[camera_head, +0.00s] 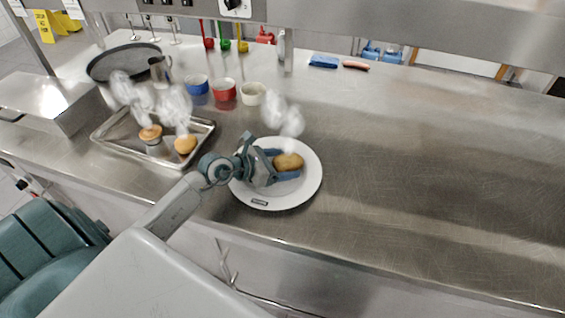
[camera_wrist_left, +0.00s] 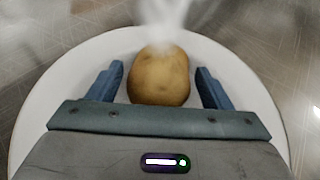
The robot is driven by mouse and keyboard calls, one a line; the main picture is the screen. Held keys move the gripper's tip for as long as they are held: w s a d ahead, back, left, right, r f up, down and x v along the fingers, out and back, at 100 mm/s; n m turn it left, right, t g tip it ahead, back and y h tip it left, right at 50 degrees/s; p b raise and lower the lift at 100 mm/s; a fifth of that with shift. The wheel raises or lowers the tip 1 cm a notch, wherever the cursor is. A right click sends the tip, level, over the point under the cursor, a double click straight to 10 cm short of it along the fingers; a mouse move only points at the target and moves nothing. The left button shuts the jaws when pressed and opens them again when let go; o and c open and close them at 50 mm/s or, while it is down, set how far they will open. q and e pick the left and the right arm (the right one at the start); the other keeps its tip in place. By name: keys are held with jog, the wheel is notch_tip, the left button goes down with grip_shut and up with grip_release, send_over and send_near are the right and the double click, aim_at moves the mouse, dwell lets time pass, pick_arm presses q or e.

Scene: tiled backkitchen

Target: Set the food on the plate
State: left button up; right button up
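A brown, potato-like food (camera_head: 288,161) is at the white plate (camera_head: 308,189), with steam above it. In the left wrist view the food (camera_wrist_left: 158,78) shows against the plate (camera_wrist_left: 42,100), between the blue fingers of my left gripper (camera_wrist_left: 158,88). A gap shows on each side, so the gripper is open and not touching the food's sides. In the head view my left gripper (camera_head: 284,166) reaches over the plate from the left. Two more steaming foods, a muffin-like one (camera_head: 151,133) and a round brown one (camera_head: 185,144), sit on the metal tray (camera_head: 128,152). My right gripper is not in view.
Blue (camera_head: 196,85), red (camera_head: 224,92) and cream (camera_head: 252,94) cups stand behind the tray. A dark round pan (camera_head: 118,62) and a steel box (camera_head: 58,100) are at the left. A blue cloth (camera_head: 323,61) lies at the back. The counter's right side is clear.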

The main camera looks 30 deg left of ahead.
aim_at(276, 164)
pick_arm(q)
jog(key=shift+o, duration=0.2)
jog(key=shift+r, duration=0.15)
jog(key=shift+s+a+r, duration=0.1)
jog(key=shift+s+a, duration=0.25)
jog(key=shift+s, duration=0.05)
jog(key=v, duration=0.5)
jog(key=shift+s+d, duration=0.1)
jog(key=p+v, duration=0.1)
jog(key=v, duration=0.3)
jog(key=shift+r, duration=0.1)
jog(key=shift+p+v, duration=0.6)
jog(key=shift+v, duration=0.3)
